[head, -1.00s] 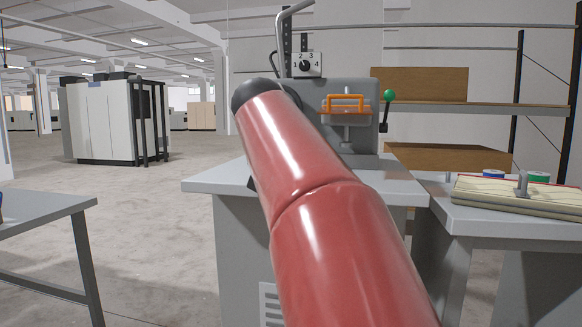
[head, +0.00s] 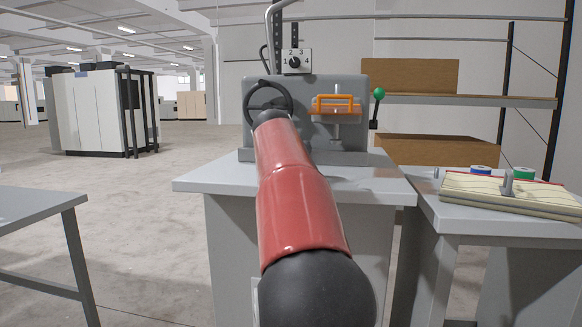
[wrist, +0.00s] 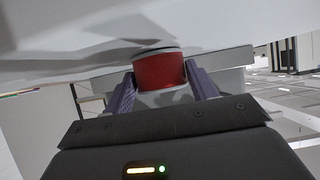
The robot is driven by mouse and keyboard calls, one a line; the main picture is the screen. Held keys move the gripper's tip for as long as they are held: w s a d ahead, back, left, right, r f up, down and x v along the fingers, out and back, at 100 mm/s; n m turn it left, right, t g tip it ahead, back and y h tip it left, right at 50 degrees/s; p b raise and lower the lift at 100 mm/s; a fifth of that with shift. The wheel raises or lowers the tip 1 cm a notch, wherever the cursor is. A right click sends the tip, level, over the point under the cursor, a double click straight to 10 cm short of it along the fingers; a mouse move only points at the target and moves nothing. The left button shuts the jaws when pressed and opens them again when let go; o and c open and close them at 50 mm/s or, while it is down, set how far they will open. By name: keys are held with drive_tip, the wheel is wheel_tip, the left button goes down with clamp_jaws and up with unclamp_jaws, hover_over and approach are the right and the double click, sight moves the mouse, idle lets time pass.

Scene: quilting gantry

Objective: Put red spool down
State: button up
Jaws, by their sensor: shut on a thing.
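The red spool (wrist: 160,72) is in the wrist view, with a dark rim at its upper end. My gripper (wrist: 161,88) has its two purple fingers on either side of the spool and is shut on it. A broad pale surface (wrist: 60,60) crosses the top of the wrist view, close to the spool's dark end. I cannot tell whether the spool touches it. In the head view my own red arm reaches forward toward the grey machine, and neither my gripper nor the red spool can be made out there.
The right table (head: 450,222) holds a cream pad (head: 530,195), a blue spool (head: 481,170) and a green spool (head: 522,174). Open floor (head: 130,200) lies left.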

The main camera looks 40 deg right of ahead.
drive_tip(key=shift+f, duration=0.2)
drive_tip(key=o, duration=1.1)
drive_tip(key=shift+r, duration=0.1)
drive_tip(key=shift+s+a+r, duration=0.15)
drive_tip(key=shift+a+r, duration=0.05)
drive_tip(key=shift+r, duration=0.05)
drive_tip(key=v, duration=1.2)
drive_tip(key=s+a+f+n+y, duration=0.3)
drive_tip(key=s+a+f, duration=0.4)
drive_tip(key=f, duration=0.4)
drive_tip(key=s+a+f+n+g+y, duration=0.1)
drive_tip(key=s+a+f+n+y, duration=0.2)
drive_tip(key=s+a+f, duration=0.4)
drive_tip(key=s+a+f+n+g+y, duration=0.1)
drive_tip(key=s+a+f+n+y, duration=0.2)
drive_tip(key=s+a+f, duration=0.4)
drive_tip(key=shift+a+f+n+b, duration=0.15)
drive_tip(key=shift+a+f, duration=0.75)
drive_tip(key=shift+f, duration=0.75)
drive_tip(key=shift+a+f+n+b, duration=0.1)
drive_tip(key=shift+a+f, duration=0.75)
drive_tip(key=shift+f, duration=0.85)
drive_tip(key=shift+a+f+n+b, duration=0.15)
drive_tip(key=shift+a+f, duration=0.75)
drive_tip(key=shift+f, duration=0.75)
